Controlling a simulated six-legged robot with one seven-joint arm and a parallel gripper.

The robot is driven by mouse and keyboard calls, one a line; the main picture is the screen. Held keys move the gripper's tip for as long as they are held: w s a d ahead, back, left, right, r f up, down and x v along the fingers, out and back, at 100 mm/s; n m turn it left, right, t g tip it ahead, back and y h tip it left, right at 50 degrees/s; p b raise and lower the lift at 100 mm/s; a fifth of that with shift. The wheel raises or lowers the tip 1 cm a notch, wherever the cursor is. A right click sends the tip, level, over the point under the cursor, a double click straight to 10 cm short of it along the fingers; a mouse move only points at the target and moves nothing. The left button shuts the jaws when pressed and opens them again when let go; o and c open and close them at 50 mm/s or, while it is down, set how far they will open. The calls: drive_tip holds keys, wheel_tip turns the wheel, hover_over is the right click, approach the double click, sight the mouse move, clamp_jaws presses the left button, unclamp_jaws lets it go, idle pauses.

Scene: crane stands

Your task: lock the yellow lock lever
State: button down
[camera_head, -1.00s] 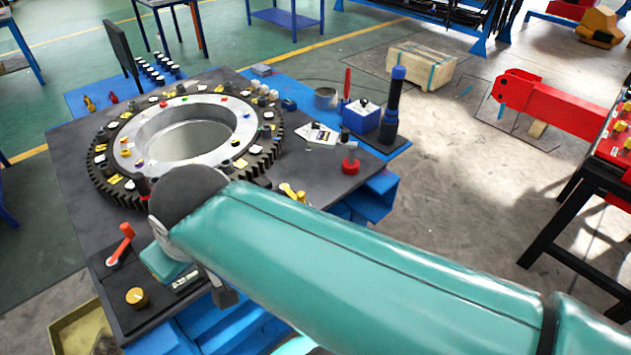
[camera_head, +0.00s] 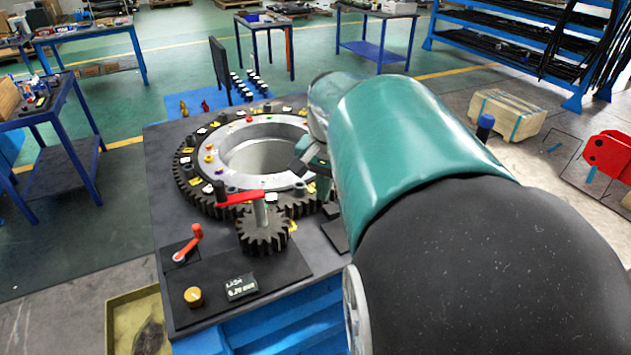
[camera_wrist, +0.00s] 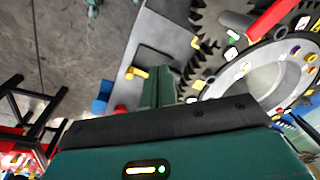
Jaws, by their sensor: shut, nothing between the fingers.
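The yellow lock lever (camera_wrist: 137,72) shows in the wrist view on a dark plate near the edge of the grey table top. In the head view my arm covers the area where it sits. My gripper (camera_wrist: 160,72) is shut and empty, pointing down over the table just right of the lever in the wrist view. In the head view the gripper is partly hidden beside the ring.
A toothed ring (camera_head: 192,195) with small parts fills the table middle. A pinion (camera_head: 263,232) with a red crank handle (camera_head: 240,198) stands at its front. A red lever (camera_head: 188,243), a yellow knob (camera_head: 193,297) and a small display (camera_head: 241,287) sit front left.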

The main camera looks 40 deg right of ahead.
drive_tip(key=s+d+f+m+y, duration=0.1)
drive_tip(key=s+d+f+m, duration=0.1)
drive_tip(key=d, duration=0.4)
drive_tip(key=s+d+f+m+y, duration=0.1)
drive_tip(key=s+d+m, duration=0.1)
drive_tip(key=d+m, duration=0.2)
drive_tip(key=s+d+f+m, duration=0.2)
drive_tip(key=d+m, duration=0.1)
drive_tip(key=d, duration=0.7)
drive_tip(key=shift+s+d+f+g+y, duration=0.25)
drive_tip(key=shift+s+f+g+y, duration=0.05)
drive_tip(key=shift+s+y, duration=0.1)
drive_tip(key=shift+f, duration=0.1)
drive_tip(key=x, duration=0.9)
drive_tip(key=shift+a+f, duration=0.15)
drive_tip(key=shift+f, duration=0.15)
drive_tip(key=a, duration=0.1)
drive_tip(key=w+a, duration=0.1)
drive_tip(key=a, duration=0.1)
drive_tip(key=shift+w+a+f, duration=0.1)
drive_tip(key=shift+a, duration=0.05)
drive_tip(key=shift+w+a, duration=0.15)
drive_tip(key=shift+a, duration=0.2)
